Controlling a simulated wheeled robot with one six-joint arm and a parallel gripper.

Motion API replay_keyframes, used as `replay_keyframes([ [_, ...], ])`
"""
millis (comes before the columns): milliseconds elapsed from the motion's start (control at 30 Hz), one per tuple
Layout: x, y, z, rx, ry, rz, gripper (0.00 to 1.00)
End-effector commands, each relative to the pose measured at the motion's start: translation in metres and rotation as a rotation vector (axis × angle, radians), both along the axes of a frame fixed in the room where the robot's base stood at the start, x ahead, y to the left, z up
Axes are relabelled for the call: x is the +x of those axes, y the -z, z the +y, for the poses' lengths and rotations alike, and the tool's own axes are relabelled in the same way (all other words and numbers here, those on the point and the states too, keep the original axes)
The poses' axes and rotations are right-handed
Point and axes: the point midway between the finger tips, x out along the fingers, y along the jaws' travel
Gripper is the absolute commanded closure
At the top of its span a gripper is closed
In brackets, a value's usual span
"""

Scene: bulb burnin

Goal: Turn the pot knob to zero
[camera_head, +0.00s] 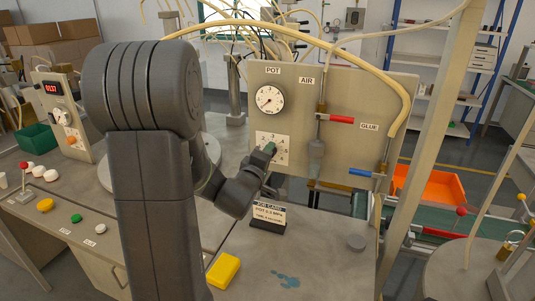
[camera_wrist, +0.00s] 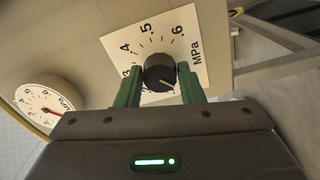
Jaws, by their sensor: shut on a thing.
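The pot knob (camera_wrist: 160,74) is a round black knob on a white scale plate (camera_wrist: 199,47) marked up to .6 MPa. In the wrist view my gripper (camera_wrist: 161,70) has a green finger on each side of the knob and is shut on it. A pale pointer mark shows on the knob's lower part, but I cannot tell its exact reading. In the head view my gripper (camera_head: 268,150) is at the plate (camera_head: 282,158) and hides the knob. The POT gauge (camera_head: 269,98) is above the plate; its exact reading is too small to tell.
A red-handled AIR valve (camera_head: 341,120) and a blue-handled GLUE valve (camera_head: 361,173) are to the right on the panel. A job card (camera_head: 268,216) stands below my gripper. A yellow block (camera_head: 223,270) and a blue spill (camera_head: 286,281) are on the bench.

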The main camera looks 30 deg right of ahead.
Motion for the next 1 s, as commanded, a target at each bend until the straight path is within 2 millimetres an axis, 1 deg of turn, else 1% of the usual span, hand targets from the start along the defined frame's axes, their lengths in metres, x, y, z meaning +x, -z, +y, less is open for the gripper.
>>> replay_keyframes([
  [200,0.0000,0.0006,0.0001,-0.030,0.000,0.040,0.88],
  [667,-0.0001,0.0008,0.0001,-0.036,0.000,0.048,0.88],
  [700,0.0000,0.0008,0.0001,-0.036,0.000,0.048,0.58],
  [767,0.0000,0.0008,0.0001,-0.035,0.000,0.047,0.46],
  [800,0.0000,0.0007,0.0001,-0.036,0.000,0.047,0.44],
  [1000,0.0000,0.0004,0.0000,-0.036,0.000,0.047,0.44],
])
